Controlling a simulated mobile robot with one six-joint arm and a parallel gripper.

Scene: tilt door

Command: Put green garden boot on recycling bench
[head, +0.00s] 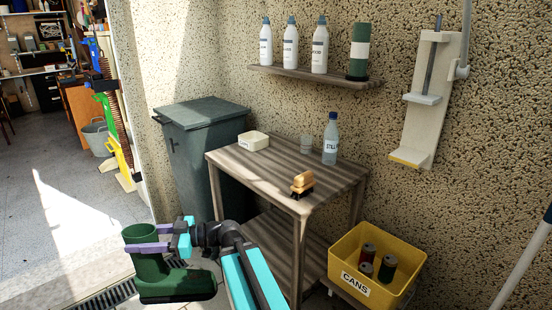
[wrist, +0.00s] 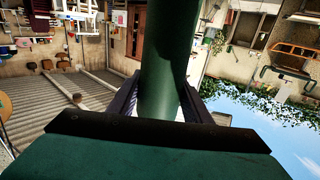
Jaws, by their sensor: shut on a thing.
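A green garden boot (head: 172,275) hangs upright at the lower left of the head view. My gripper (head: 148,239) is shut on its shaft, with the purple fingers on either side. In the wrist view the boot's shaft (wrist: 162,60) fills the middle between the fingers (wrist: 158,98), and its dark-edged foot lies across the bottom. The wooden bench (head: 270,172) stands against the wall, to the right of the boot and apart from it. I take this to be the recycling bench.
On the bench are a white tub (head: 253,141), a clear cup (head: 307,145), a labelled bottle (head: 331,140) and a brush (head: 302,184). The bench's front left top is bare. A yellow CANS crate (head: 366,300) stands at right, a dark bin (head: 200,125) behind left.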

